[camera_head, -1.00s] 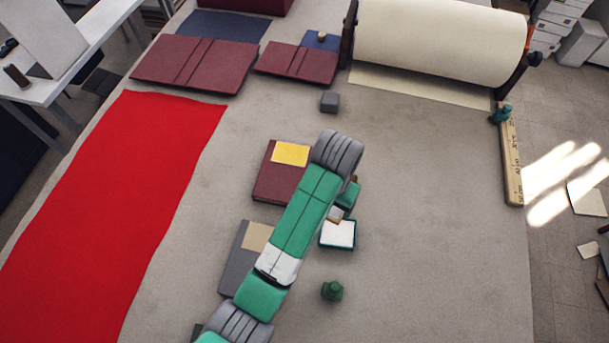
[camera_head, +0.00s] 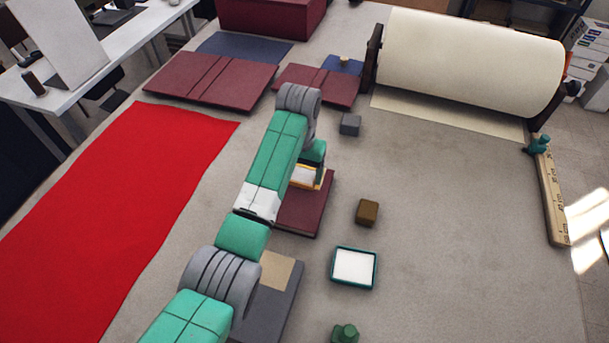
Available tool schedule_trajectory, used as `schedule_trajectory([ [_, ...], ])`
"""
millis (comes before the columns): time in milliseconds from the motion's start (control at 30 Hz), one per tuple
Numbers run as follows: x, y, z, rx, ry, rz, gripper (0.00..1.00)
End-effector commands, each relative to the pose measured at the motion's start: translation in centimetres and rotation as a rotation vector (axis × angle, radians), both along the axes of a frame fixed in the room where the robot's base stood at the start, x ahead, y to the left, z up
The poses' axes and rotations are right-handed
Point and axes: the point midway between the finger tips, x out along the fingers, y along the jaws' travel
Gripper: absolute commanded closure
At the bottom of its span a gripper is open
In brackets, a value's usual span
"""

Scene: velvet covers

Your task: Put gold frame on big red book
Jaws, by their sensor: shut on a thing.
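The big red book (camera_head: 301,213) lies flat mid-table, partly hidden under my arm. The yellow patch on its cover is now mostly covered by my gripper (camera_head: 308,174). My gripper is over the far part of the book, shut on a small gold-edged piece, which I take for the gold frame (camera_head: 320,180). Only the frame's edge shows beside the wrist. The fingers are largely hidden, and I cannot tell whether the frame touches the cover.
A brown block (camera_head: 367,213) and a teal-rimmed white pad (camera_head: 354,267) stand to the right of the book. A grey book (camera_head: 272,304) lies nearer. A grey cube (camera_head: 350,124) is farther back. Red cloth (camera_head: 105,215) covers the left. The right side is mostly clear.

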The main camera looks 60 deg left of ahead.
Motion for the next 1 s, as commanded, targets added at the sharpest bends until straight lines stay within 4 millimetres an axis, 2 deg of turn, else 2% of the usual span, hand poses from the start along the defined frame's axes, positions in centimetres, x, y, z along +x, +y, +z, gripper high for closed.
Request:
schedule_trajectory([
  [100, 1.7, 1.8, -0.4, 0.001, -0.001, 0.0, 0.45],
  [300, 2.9, 3.2, -0.5, 0.0, 0.0, 0.0, 0.45],
  [533, 3.0, 3.3, -0.8, -0.002, 0.001, 0.0, 0.45],
  [733, 3.0, 3.3, -4.0, -0.002, 0.002, 0.0, 0.45],
  [1000, 3.0, 3.3, -4.1, -0.001, 0.001, 0.0, 0.45],
])
